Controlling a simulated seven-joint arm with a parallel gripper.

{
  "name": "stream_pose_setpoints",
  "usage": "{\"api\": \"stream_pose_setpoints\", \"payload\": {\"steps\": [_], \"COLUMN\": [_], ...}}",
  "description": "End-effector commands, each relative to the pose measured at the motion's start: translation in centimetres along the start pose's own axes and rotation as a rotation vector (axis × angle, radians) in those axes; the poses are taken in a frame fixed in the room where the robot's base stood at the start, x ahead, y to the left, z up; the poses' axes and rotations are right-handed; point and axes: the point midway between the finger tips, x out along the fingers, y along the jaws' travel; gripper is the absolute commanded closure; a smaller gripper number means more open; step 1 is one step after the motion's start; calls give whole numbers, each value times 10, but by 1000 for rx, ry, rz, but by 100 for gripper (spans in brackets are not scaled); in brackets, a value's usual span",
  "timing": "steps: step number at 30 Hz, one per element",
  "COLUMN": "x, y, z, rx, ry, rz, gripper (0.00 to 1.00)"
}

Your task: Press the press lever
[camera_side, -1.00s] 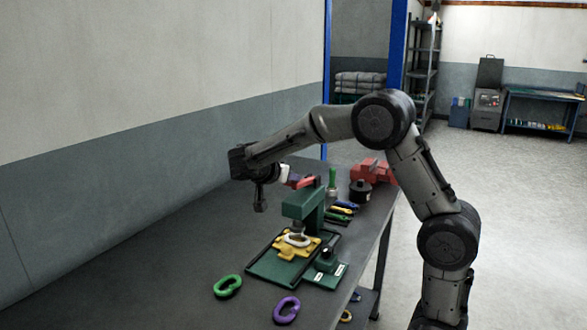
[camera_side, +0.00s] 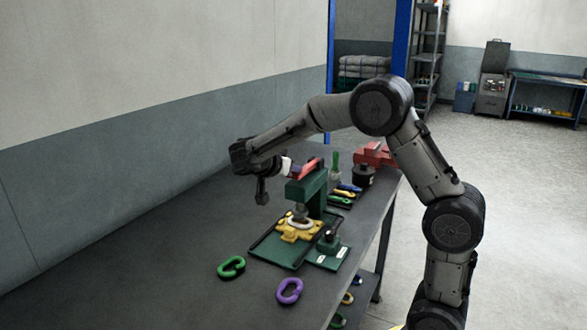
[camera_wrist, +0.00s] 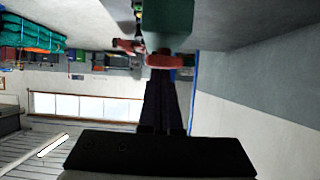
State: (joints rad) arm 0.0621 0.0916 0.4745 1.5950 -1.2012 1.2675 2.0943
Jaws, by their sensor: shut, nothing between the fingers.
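The green press (camera_side: 308,192) stands on the bench, with its red lever (camera_side: 309,168) at the top. Under its ram a pale ring (camera_side: 299,223) sits on a yellow fixture (camera_side: 291,236). My gripper (camera_side: 294,171) is shut and empty, pointing sideways at the lever from the left. In the wrist view, my dark fingers (camera_wrist: 163,84) lie together, with the red lever (camera_wrist: 165,62) just beyond their tips and the green press body (camera_wrist: 168,18) behind. Whether the tips touch the lever cannot be told.
A green link (camera_side: 231,267) and a purple link (camera_side: 289,291) lie on the bench in front. Several coloured-handled tools (camera_side: 345,193) and a red vise (camera_side: 378,155) are behind the press. The bench's left part is clear.

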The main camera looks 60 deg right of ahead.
Motion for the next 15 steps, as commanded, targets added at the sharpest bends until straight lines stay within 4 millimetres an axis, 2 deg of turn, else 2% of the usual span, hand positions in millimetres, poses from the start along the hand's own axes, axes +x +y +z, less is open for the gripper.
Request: {"api": "stream_pose_setpoints", "payload": {"steps": [1,2,5,9,15], "x": [2,1,-4,-16,-61], "y": [0,0,0,0,-1], "z": [11,9,-3,-32,-25], "rx": [-19,-18,-13,-1,-4], "ry": [-20,-19,-16,-6,-2], "rz": [4,3,2,-1,-6], "gripper": [100,100,100,100,100]}}
